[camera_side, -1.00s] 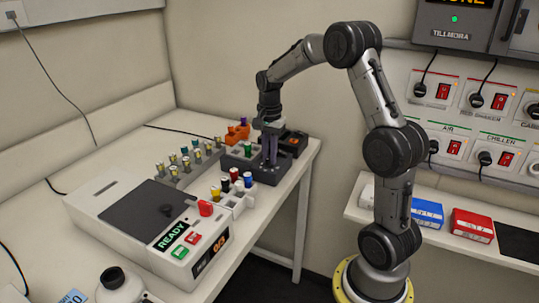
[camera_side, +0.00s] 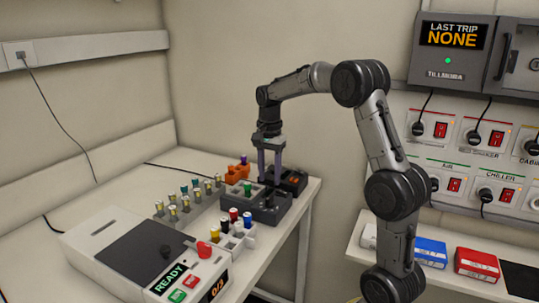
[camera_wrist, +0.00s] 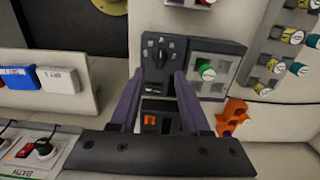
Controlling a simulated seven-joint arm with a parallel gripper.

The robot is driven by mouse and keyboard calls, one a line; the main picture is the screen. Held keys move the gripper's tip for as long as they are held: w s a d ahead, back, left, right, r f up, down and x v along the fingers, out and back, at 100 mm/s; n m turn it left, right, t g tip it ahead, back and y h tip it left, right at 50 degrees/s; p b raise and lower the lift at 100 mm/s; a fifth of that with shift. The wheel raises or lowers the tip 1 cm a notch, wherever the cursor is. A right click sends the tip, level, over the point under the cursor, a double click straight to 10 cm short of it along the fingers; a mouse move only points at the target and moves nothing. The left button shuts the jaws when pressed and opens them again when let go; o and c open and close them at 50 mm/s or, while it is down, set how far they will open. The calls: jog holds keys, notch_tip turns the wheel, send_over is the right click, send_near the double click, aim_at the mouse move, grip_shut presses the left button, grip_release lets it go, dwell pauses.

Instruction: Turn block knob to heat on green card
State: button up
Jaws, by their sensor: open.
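The dark block (camera_side: 268,208) stands near the right end of the bench. In the wrist view, its top (camera_wrist: 152,42) carries a black knob (camera_wrist: 160,57) with small pale marks around it, too small to read. My gripper (camera_side: 271,179) is over the block, pointing down, fingers apart. In the wrist view, the purple fingertips of my gripper (camera_wrist: 159,76) lie either side of the knob's near end, with nothing held. Whether they touch the knob or hang above it I cannot tell. I cannot make out a green card.
A grey rack with a green-capped vial (camera_wrist: 207,73) adjoins the block. A dark box with an orange switch (camera_wrist: 150,121) and an orange rack (camera_wrist: 233,112) stand close by. Several vials (camera_side: 186,195) and a white machine (camera_side: 150,250) occupy the bench leftward.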

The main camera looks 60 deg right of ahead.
aim_at(269, 197)
notch_tip(269, 197, up, 7)
dwell(0.3)
jog(key=s+a+r+n+t, duration=0.2)
jog(key=s+a+r+n, duration=0.15)
jog(key=a, duration=0.45)
jog(key=s+a+r+n+t, duration=0.1)
jog(key=s+a+r+n, duration=0.3)
jog(key=a, duration=0.4)
jog(key=s+a+f+n+t, duration=0.2)
jog(key=s+a+f+n, duration=0.3)
jog(key=s+f+n, duration=0.5)
jog(key=shift+s+a+f+t, duration=0.35)
jog(key=shift+s+f, duration=0.25)
jog(key=shift+s, duration=0.5)
